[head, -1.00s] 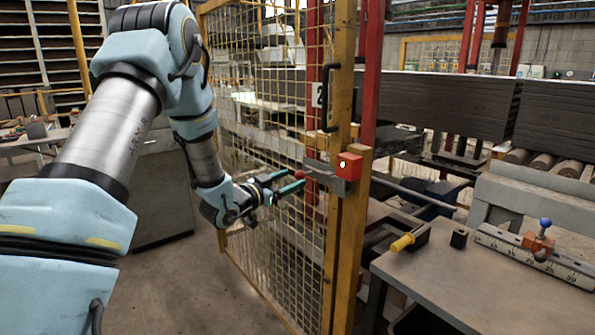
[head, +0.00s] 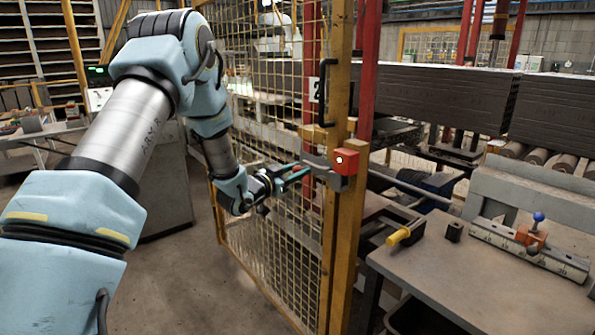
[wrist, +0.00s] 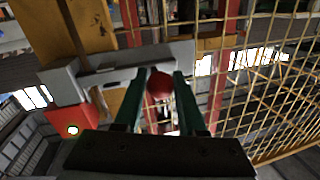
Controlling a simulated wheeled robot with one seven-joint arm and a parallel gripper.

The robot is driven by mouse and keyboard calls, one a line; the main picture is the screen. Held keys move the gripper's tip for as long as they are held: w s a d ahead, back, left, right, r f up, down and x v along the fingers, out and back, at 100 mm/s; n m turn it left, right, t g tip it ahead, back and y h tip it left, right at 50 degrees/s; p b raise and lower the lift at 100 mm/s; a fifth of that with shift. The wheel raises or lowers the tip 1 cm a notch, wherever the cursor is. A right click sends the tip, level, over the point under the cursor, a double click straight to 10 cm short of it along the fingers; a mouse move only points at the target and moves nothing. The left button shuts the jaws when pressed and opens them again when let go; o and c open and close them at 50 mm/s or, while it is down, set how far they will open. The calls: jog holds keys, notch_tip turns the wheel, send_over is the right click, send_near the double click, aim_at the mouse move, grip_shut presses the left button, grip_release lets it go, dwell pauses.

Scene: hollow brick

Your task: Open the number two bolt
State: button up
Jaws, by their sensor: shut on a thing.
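The number two bolt (head: 322,170) is a grey metal latch on the yellow gate post, below a white sign with a 2 (head: 315,90). A red box with a light spot (head: 344,161) sits at its right end. My gripper (head: 309,167) reaches it from the left, its green fingers at the bolt's handle end. In the wrist view the bolt's red ball knob (wrist: 159,85) lies between the two green fingers (wrist: 160,80), which are shut on it. In the head view the knob is hidden by the fingers.
The yellow mesh gate (head: 270,220) stands beside my arm, with a black pull handle (head: 326,95) above the bolt. A grey workbench (head: 460,275) at the right holds a yellow-handled tool (head: 400,236) and a ruler fixture (head: 530,250). The floor left of the gate is clear.

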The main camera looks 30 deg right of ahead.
grip_shut()
dwell(0.9)
